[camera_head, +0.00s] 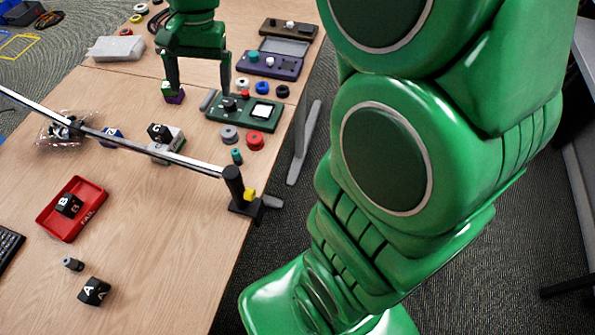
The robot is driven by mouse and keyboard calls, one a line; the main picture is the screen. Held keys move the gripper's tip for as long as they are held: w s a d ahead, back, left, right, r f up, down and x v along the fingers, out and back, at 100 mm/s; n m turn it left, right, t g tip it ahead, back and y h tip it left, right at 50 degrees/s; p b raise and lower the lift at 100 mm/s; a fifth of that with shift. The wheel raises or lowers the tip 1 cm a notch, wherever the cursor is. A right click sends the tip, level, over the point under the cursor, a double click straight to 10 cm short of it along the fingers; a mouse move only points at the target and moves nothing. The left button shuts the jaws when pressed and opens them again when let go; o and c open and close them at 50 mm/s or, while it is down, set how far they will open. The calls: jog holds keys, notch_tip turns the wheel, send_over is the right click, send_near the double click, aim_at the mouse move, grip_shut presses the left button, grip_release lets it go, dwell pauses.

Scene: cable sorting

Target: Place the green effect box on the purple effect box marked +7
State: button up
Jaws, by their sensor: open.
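Any marking on the purple box is too small to read. My gripper (199,88) points down with its two fingers wide apart and nothing visible between them. The right finger is to the right, above the left part of a green pedal board.
The green pedal board (243,112) and a purple one (271,62) lie to the right. A long metal bar (130,140) on a black post (238,190) crosses the table. The front table has free room.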

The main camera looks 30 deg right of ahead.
jog(key=s+d+f+n+h, duration=0.1)
jog(key=s+d+f+n, duration=0.1)
jog(key=s, duration=1)
jog(key=s+d+f+n+h, duration=0.1)
jog(key=s+d, duration=0.4)
jog(key=s, duration=0.8)
jog(key=f+n, duration=0.1)
jog(key=n, duration=0.1)
jog(key=shift+n+g, duration=0.4)
